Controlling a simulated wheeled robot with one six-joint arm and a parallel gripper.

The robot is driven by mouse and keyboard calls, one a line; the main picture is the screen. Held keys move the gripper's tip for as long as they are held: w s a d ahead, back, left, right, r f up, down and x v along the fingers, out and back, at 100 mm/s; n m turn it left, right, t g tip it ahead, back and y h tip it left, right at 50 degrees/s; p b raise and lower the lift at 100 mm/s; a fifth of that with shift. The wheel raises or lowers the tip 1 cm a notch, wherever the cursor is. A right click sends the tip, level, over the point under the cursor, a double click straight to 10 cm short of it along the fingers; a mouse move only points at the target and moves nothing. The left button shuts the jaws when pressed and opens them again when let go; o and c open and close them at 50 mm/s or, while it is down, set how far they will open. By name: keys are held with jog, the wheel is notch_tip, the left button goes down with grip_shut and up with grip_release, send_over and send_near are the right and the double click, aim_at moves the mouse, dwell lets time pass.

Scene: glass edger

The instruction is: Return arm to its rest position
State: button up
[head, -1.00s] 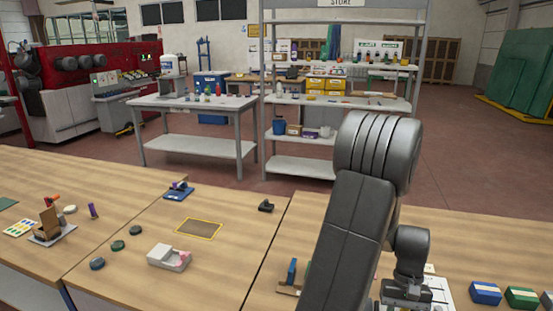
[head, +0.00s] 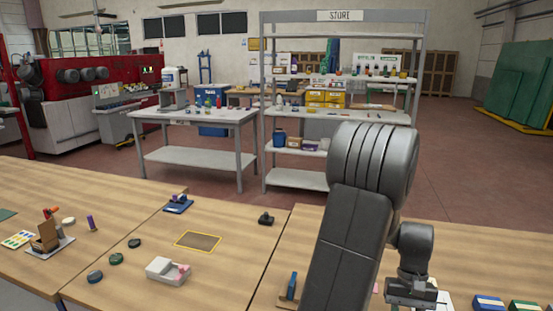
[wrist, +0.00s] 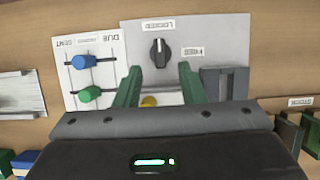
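My arm is bent over the right part of the bench in the head view, its wrist hanging low near the bottom edge. The fingertips are hidden there. In the wrist view the two green fingers of my gripper (wrist: 158,85) stand wide apart, with nothing held between them. Beyond them is a grey panel (wrist: 205,38) with a black rotary knob (wrist: 160,52) and upside-down labels. A yellow piece (wrist: 149,101) shows low between the fingers, partly hidden by my gripper body.
A white board (wrist: 88,45) with a blue peg (wrist: 84,61) and a green peg (wrist: 90,95) lies left of the panel. A shelf unit (head: 345,17) stands behind.

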jog(key=x, duration=0.5)
jog(key=shift+s+f, duration=0.15)
jog(key=shift+f, duration=0.1)
jog(key=shift+f+m+p, duration=0.15)
jog(key=shift+m+p, duration=0.2)
jog(key=shift+m, duration=0.05)
jog(key=m+y, duration=0.1)
jog(key=m, duration=0.1)
jog(key=m+y+p, duration=0.1)
jog(key=m, duration=0.2)
jog(key=shift+s+d+t, duration=0.1)
jog(key=shift+d+t, duration=0.05)
jog(key=shift+t, duration=0.25)
jog(key=m+t+p, duration=0.1)
jog(key=m, duration=0.2)
jog(key=shift+s+m+y+p, duration=0.1)
jog(key=shift+m+y+p, duration=0.3)
jog(key=m+t, duration=0.1)
jog(key=m, duration=0.1)
jog(key=m+p, duration=0.1)
jog(key=m, duration=0.1)
jog(key=shift+s+d+t+y, duration=0.1)
jog(key=shift+t+y, duration=0.2)
jog(key=shift+t, duration=0.1)
jog(key=m+t+p, duration=0.1)
jog(key=m+p, duration=0.1)
jog(key=m, duration=0.2)
jog(key=shift+s+t, duration=0.1)
jog(key=shift+t, duration=0.3)
jog(key=shift+m, duration=0.3)
